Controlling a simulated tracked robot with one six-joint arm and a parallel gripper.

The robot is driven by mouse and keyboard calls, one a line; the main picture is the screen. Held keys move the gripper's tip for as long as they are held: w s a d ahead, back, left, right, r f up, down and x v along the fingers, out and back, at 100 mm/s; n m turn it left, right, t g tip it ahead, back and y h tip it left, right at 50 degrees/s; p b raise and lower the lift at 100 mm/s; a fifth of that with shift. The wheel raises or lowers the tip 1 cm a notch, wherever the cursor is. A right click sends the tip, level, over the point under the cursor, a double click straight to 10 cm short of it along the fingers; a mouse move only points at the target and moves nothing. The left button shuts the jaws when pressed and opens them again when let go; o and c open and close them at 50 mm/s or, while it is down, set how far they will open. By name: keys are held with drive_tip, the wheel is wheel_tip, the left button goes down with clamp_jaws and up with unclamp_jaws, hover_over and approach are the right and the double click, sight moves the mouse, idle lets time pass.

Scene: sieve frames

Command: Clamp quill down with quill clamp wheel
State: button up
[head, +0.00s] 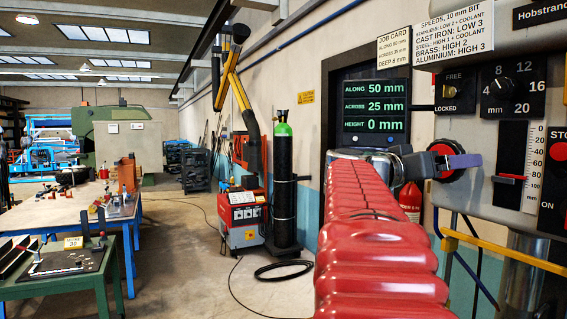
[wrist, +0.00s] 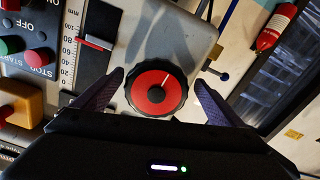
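In the wrist view, the wheel (wrist: 157,87) lies between the two purple fingers of my gripper (wrist: 158,78). The fingers are spread, with a gap on each side, so my gripper is open. In the head view, my gripper (head: 460,163) is at the wheel (head: 447,150) and partly covers it. A metal column, perhaps the quill (head: 521,275), shows below the head.
A depth scale (head: 533,168) with a red slider (head: 510,178) is right of the wheel. The red STOP button (head: 559,151) is further right. A yellow rail (head: 500,255) runs below. The readout (head: 375,108) shows along 50, across 25, height 0 mm.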

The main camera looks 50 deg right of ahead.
drive_tip(key=shift+a+r, duration=0.1)
drive_tip(key=v, duration=1.3)
drive_tip(key=shift+w+a, duration=0.15)
drive_tip(key=shift+a, duration=0.1)
drive_tip(key=w+a+f+n+t+y, duration=0.25)
drive_tip(key=w+a+f, duration=0.2)
drive_tip(key=f, duration=0.35)
drive_tip(key=w+a+f+n+t+y, duration=0.25)
drive_tip(key=a+f+n+t, duration=0.2)
drive_tip(key=f, duration=0.25)
drive_tip(key=w+a+f+n+t+y, duration=0.1)
drive_tip(key=w+a+f+n+t, duration=0.2)
drive_tip(key=a+f, duration=0.4)
drive_tip(key=w+a+f+n+t+y, duration=0.1)
drive_tip(key=a+f+n+y, duration=0.3)
drive_tip(key=a+f, duration=0.5)
drive_tip(key=w+a+f+n+t+y, duration=0.1)
drive_tip(key=a+f+n+y, duration=0.4)
drive_tip(key=a, duration=1.2)
wheel_tip(320, 180, down, 5)
drive_tip(key=shift+a+r+n+t+y, duration=0.15)
drive_tip(key=shift+n+t+y, duration=0.15)
drive_tip(key=shift+y, duration=0.5)
